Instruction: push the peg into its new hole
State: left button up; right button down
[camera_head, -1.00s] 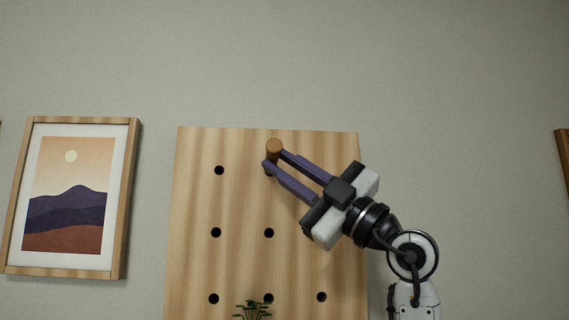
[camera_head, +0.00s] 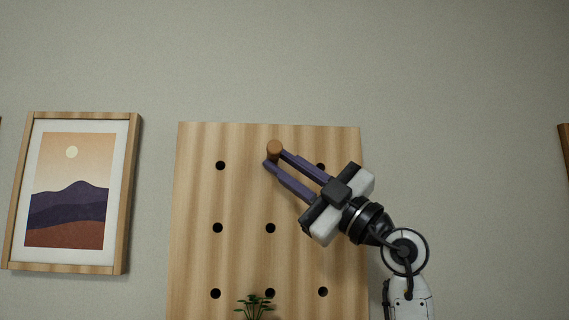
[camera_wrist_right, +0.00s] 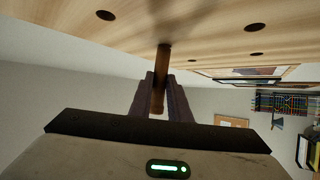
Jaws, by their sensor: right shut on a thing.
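The brown wooden peg (camera_head: 275,148) is at the top middle of the wooden pegboard (camera_head: 190,200), its round end facing me. My right gripper (camera_head: 274,157) is shut on the peg, its purple fingers reaching up and left from the arm. In the right wrist view the peg (camera_wrist_right: 160,85) runs between the fingers (camera_wrist_right: 160,98) and its far end meets the board surface (camera_wrist_right: 200,25). The hole there is hidden by the peg, and how deep the peg sits cannot be told. My left gripper is not in view.
The board has several empty dark holes, one at upper left (camera_head: 220,166) and one in the centre (camera_head: 270,228). A green plant (camera_head: 255,306) stands before the lower board. A framed picture (camera_head: 70,190) hangs at left; another frame edge (camera_head: 564,150) shows at right.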

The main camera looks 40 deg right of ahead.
jog(key=shift+w, duration=0.1)
jog(key=c, duration=1.6)
grip_release()
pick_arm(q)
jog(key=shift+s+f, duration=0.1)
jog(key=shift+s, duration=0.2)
